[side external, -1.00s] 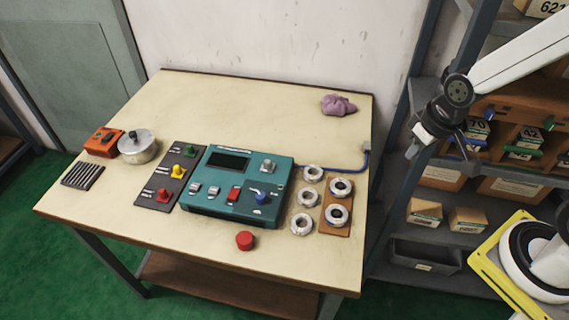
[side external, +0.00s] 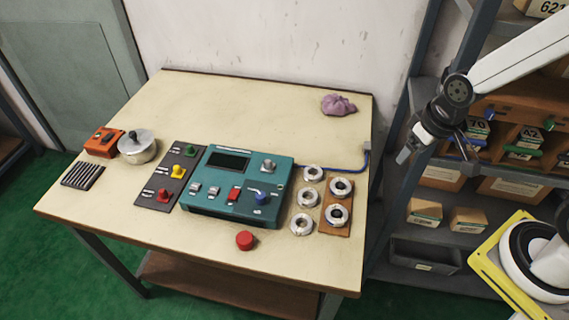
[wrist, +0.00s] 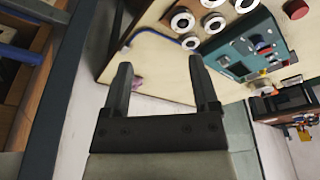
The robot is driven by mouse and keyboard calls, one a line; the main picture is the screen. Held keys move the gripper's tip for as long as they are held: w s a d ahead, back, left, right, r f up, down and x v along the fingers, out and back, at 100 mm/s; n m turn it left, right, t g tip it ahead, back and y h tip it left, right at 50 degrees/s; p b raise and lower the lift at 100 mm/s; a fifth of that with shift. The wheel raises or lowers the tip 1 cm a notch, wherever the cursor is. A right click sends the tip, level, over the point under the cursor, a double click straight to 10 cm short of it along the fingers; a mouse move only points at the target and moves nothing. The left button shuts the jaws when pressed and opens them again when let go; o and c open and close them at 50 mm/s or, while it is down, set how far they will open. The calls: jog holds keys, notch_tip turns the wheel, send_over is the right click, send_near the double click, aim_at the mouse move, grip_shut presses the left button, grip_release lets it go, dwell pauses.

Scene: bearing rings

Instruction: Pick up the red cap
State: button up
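The red cap (side external: 245,240) lies on the bare front part of the table, just in front of the teal control box. In the wrist view the red cap (wrist: 295,8) shows at the top right edge, partly cut off. My gripper (side external: 428,160) is in the air to the right of the table, in front of the shelf, well away from the cap. In the wrist view my gripper (wrist: 158,75) has its two fingers wide apart with nothing between them.
The teal control box (side external: 238,188) stands behind the cap. Several bearing rings (side external: 302,224) lie to its right, two on a brown board (side external: 336,230). A purple cloth (side external: 338,105), a metal pot (side external: 137,147) and a switch panel (side external: 170,185) are further off. The table front (side external: 180,225) is clear.

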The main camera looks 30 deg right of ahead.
jog(key=shift+o, duration=1)
jog(key=m+g+y, duration=0.3)
jog(key=m+y, duration=0.2)
jog(key=m, duration=1.3)
send_near(246, 237)
jog(key=x, duration=0.2)
jog(key=shift+s+a, duration=0.1)
jog(key=shift+a, duration=0.2)
jog(key=shift+f+h, duration=0.15)
jog(key=shift+h, duration=0.15)
jog(key=shift+x, duration=1.2)
